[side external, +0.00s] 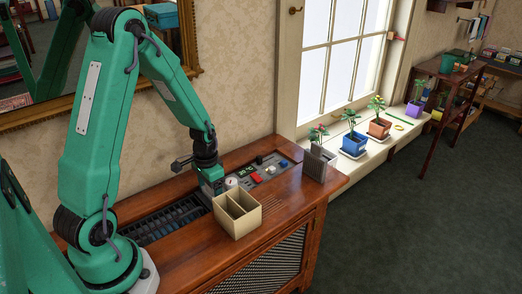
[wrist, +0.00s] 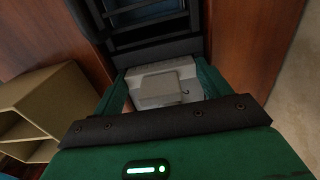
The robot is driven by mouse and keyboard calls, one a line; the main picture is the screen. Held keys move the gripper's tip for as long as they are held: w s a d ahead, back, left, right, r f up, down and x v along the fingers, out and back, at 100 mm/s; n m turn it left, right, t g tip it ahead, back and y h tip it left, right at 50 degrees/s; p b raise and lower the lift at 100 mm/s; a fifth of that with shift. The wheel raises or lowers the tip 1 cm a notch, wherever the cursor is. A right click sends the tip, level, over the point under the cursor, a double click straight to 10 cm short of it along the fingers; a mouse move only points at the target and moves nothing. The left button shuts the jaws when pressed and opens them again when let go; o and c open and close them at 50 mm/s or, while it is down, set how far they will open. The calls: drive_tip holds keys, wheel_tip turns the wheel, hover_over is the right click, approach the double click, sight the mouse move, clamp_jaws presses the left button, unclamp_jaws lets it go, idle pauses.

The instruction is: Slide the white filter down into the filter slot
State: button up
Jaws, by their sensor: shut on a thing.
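My gripper (wrist: 163,82) is shut on the white filter (wrist: 158,88), a pale block with a raised middle, held between its two green fingers in the wrist view. The filter's far edge lies close to a black slotted frame (wrist: 150,42); I cannot tell whether it touches or enters it. In the side view my gripper (side external: 213,193) points down over the wooden cabinet, beside the black slatted opening (side external: 165,221). The filter does not show clearly there. Which opening is the filter slot is not certain.
A beige two-compartment box (side external: 238,224) stands close in front of my gripper. Behind are a control panel (side external: 265,168) and a grey holder (side external: 319,164). Potted plants line the windowsill (side external: 361,156). The cabinet's front-right top (side external: 285,202) is clear.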

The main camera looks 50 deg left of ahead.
drive_tip(key=shift+f, duration=0.15)
drive_tip(key=o, duration=1.1)
drive_tip(key=shift+r, duration=3.85)
drive_tip(key=shift+d+r, duration=0.1)
drive_tip(key=shift+r, duration=0.05)
drive_tip(key=shift+d+r, duration=0.1)
drive_tip(key=shift+r, duration=0.1)
drive_tip(key=s+d+r+t, duration=0.2)
drive_tip(key=s+d+r, duration=0.3)
drive_tip(key=r, duration=0.4)
drive_tip(key=s+d+r+t, duration=0.3)
drive_tip(key=s+d+r, duration=0.2)
drive_tip(key=d+r, duration=0.3)
drive_tip(key=shift+d+r+t, duration=0.2)
drive_tip(key=shift+r+t, duration=0.1)
drive_tip(key=shift+r, duration=0.1)
